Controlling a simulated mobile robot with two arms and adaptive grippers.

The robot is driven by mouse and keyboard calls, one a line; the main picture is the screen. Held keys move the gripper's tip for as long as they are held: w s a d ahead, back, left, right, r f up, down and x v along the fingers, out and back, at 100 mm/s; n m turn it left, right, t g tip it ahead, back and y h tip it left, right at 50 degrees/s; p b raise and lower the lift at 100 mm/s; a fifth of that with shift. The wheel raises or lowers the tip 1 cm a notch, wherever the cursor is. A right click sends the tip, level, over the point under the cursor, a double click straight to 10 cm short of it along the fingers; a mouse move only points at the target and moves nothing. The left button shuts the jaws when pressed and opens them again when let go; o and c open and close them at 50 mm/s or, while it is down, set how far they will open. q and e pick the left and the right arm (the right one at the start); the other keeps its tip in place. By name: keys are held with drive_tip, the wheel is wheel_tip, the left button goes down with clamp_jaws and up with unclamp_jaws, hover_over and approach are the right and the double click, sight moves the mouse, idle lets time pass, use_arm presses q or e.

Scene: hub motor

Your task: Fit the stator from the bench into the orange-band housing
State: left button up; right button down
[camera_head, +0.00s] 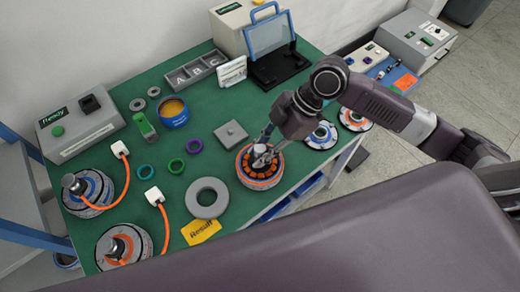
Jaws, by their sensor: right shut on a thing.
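My right gripper (264,156) reaches in from the right and points down at the front right of the green bench. It is shut on the stator, around its centre. The stator (262,173) shows a ring of orange coils on a dark core. It sits inside or directly over the orange-band housing (246,180), a round grey part near the bench's front edge. I cannot tell how deep the stator sits. The gripper hides its centre and part of the far rim. My left gripper is not in view.
A grey ring (207,187) and a yellow Result card (201,231) lie to the left. A grey square plate (231,134) lies just behind. A blue-band part (322,143) and another orange-band part (354,126) stand to the right. Two cabled round units stand at the left.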

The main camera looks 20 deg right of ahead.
drive_tip(key=shift+f, duration=0.15)
drive_tip(key=shift+f+p, duration=0.15)
drive_tip(key=shift+p, duration=0.3)
idle(1.2)
idle(0.4)
drive_tip(key=c, duration=1.7)
unclamp_jaws()
drive_tip(key=shift+o, duration=0.2)
drive_tip(key=v, duration=1.2)
